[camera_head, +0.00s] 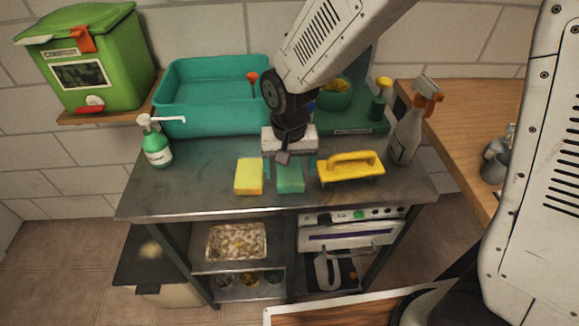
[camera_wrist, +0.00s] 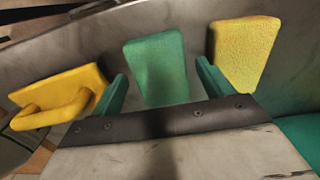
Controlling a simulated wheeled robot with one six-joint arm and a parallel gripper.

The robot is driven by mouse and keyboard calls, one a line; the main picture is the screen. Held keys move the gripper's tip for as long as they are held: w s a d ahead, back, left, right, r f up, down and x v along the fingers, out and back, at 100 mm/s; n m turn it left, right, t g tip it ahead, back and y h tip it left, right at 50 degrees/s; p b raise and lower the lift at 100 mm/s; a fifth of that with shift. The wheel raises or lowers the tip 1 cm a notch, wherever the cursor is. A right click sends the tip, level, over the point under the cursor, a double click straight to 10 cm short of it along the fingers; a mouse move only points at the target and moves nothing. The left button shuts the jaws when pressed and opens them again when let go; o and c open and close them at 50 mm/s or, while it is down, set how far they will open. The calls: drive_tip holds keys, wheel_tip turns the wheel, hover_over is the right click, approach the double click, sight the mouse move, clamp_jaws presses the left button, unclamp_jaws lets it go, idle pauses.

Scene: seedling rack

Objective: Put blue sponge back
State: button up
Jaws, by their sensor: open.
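A teal-green sponge (camera_head: 290,180) lies on the metal table near its front edge; no clearly blue sponge shows. It also appears in the wrist view (camera_wrist: 157,65), top centre. My gripper (camera_head: 290,164) is open above and just behind this sponge. In the wrist view its two teal fingers (camera_wrist: 163,85) stand on either side of the sponge's near end, with gaps visible. I cannot tell how far down the fingers reach. A yellow sponge (camera_head: 249,176) lies to the left of the teal one in the head view, and at right in the wrist view (camera_wrist: 243,52).
A yellow handled float or brush (camera_head: 351,168) lies close on the right. A teal basin (camera_head: 212,122) stands at back left, with a green pump bottle (camera_head: 155,143) before it. A spray bottle (camera_head: 411,130) stands at right. A green bin (camera_head: 85,60) sits on a wall shelf.

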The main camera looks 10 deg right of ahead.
sight(290, 171)
wheel_tip(290, 171, up, 12)
drive_tip(key=s+d+r, duration=0.3)
drive_tip(key=s+d, duration=0.1)
drive_tip(key=d, duration=0.2)
drive_tip(key=s+d+r, duration=0.3)
drive_tip(key=d+r, duration=0.1)
drive_tip(key=d, duration=0.2)
drive_tip(key=s+d+t, duration=0.1)
drive_tip(key=s+d, duration=0.7)
drive_tip(key=s, duration=0.4)
drive_tip(key=shift+s+d+r, duration=0.15)
drive_tip(key=shift+s+d, duration=0.05)
drive_tip(key=shift+d, duration=0.2)
